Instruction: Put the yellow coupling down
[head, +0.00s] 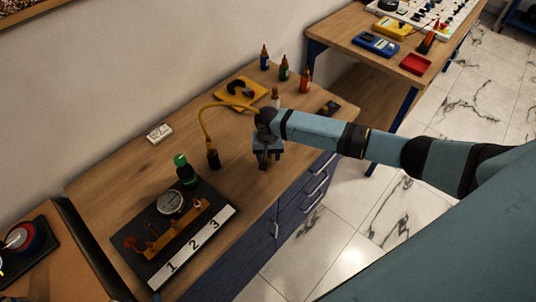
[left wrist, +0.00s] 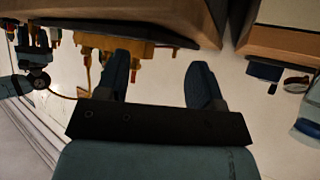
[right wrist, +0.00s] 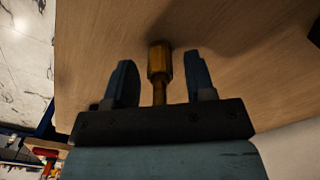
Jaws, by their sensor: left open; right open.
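The yellow coupling (right wrist: 159,62) shows in the right wrist view as a brassy piece with a thick faceted end and a thinner stem. It is between the two fingers of my right gripper (right wrist: 161,72), with a gap on each side. Its thick end appears to be at the wooden bench top (right wrist: 100,25). In the head view my right gripper (head: 264,162) points down low over the bench, and I cannot make out the coupling there. My left gripper (left wrist: 161,65) is open and empty in its wrist view, and is outside the head view.
A black board with a gauge (head: 170,202) and a strip numbered 1, 2, 3 (head: 190,248) lies left of the right gripper. A yellow hose (head: 205,118) arches behind. Several small bottles (head: 284,70) stand at the back.

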